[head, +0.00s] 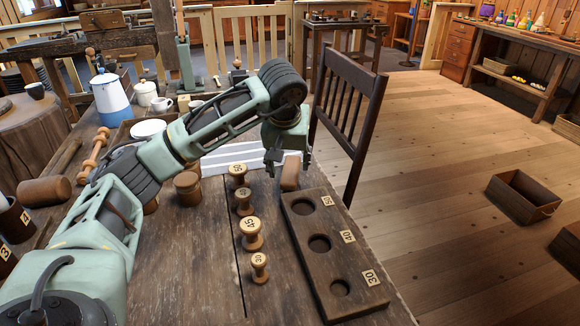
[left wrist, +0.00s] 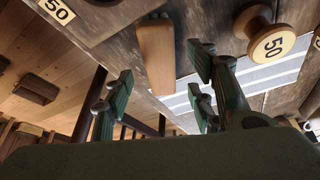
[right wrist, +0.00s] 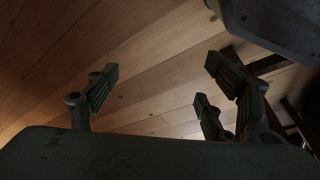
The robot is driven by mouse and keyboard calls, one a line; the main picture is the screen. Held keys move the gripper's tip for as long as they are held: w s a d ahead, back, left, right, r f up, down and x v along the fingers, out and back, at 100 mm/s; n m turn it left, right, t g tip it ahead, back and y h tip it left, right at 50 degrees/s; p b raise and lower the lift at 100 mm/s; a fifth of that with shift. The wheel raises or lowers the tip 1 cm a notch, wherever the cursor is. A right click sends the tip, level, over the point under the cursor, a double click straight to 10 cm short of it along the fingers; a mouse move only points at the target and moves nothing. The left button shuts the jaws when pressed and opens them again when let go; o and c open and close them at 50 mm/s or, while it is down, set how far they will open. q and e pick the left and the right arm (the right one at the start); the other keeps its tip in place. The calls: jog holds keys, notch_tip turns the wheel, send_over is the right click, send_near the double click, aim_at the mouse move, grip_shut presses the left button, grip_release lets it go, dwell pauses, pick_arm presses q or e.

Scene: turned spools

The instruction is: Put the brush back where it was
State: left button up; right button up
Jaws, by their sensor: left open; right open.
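The brush (head: 290,173), a plain brown wooden block in what shows, is at the table's right side, just beyond the far end of the holed board (head: 300,234). My left gripper (head: 288,160) is open just above and beyond it. In the left wrist view the brush (left wrist: 156,55) shows between the spread fingers (left wrist: 162,78), with gaps on both sides; I cannot tell whether it rests on the table. My right gripper (right wrist: 160,85) is open and empty above the wooden floor, outside the head view.
Several numbered spools (head: 252,235) stand left of the board. A striped cloth (head: 225,156) lies behind them, partly hidden by my left arm. A dark chair (head: 348,110) stands close to the table's right edge. The table front is clear. A wooden box (head: 520,198) sits on the floor.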

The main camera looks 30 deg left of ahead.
pick_arm(q)
jog(key=v, duration=0.8)
jog(key=shift+p, duration=0.45)
pick_arm(e)
jog(key=f, duration=0.2)
jog(key=s+f, duration=0.1)
jog(key=shift+s+f, duration=0.15)
jog(key=shift+f, duration=0.2)
